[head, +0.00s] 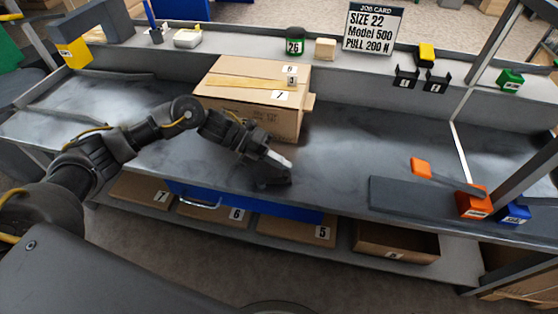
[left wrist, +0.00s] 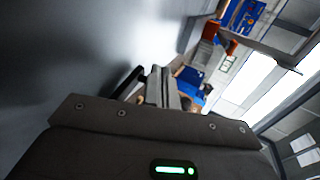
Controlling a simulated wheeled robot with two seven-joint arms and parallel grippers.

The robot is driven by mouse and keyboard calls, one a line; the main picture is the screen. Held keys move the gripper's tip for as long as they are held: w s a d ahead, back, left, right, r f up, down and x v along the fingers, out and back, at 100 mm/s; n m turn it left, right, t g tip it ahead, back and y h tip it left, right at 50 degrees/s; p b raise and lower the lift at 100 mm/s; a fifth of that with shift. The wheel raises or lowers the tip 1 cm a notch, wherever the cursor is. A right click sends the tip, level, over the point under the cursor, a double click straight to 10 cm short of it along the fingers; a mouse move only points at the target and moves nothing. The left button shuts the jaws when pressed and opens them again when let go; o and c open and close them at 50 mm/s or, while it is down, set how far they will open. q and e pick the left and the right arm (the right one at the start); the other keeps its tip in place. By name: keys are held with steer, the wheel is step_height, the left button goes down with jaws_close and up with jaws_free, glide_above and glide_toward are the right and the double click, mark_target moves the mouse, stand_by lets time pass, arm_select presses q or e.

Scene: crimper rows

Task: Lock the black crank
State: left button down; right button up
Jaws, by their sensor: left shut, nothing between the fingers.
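I cannot make out a crank that is clearly black in either view. My left gripper (head: 280,172) is over the middle of the metal bench, in front of the cardboard box, shut and empty. Its fingers (left wrist: 165,88) also show together in the left wrist view. At the right of the bench stands an orange unit (head: 474,203) with a long dark lever and an orange grip (head: 421,167) raised at its end. A blue unit (head: 515,214) stands beside it. My right gripper is not in view.
A closed cardboard box (head: 235,100) stands behind my left gripper. Two black holders (head: 405,79) and a job card (head: 373,28) are at the back ledge.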

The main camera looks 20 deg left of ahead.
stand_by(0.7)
arm_select(q)
steer(key=v, duration=0.9)
steer(key=shift+a+r, duration=0.15)
steer(key=shift+a, duration=0.1)
steer(key=shift+a+r, duration=0.3)
steer(key=shift+a, duration=0.25)
steer(key=shift+s+f, duration=0.1)
steer(key=shift+s, duration=0.05)
